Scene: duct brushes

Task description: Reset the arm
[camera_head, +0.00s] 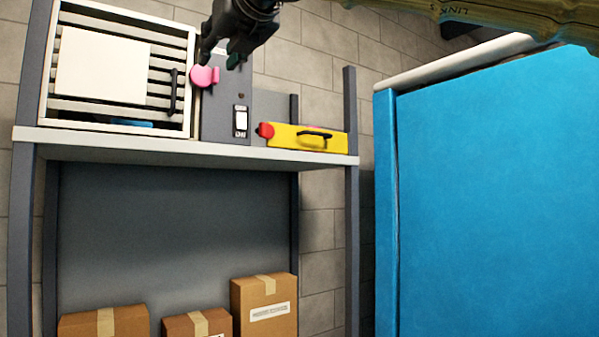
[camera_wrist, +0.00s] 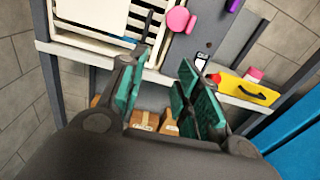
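My gripper (camera_head: 222,56) is at the top of the head view, in front of the upper part of the shelf unit. In the wrist view my gripper (camera_wrist: 160,98) shows its two green-padded fingers spread apart with nothing between them. A pink round object (camera_head: 204,77) shows just below the left finger in the head view. It also shows in the wrist view (camera_wrist: 178,19), beyond the fingertips and apart from them. Part of the grey panel behind is hidden by my gripper.
A white slatted box (camera_head: 184,125) with a dark handle, a grey panel with a switch (camera_head: 240,121) and a yellow case (camera_head: 290,137) stand on the shelf (camera_head: 200,151). Several cardboard boxes (camera_head: 264,306) stand below. A large blue block (camera_head: 490,190) fills the right side.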

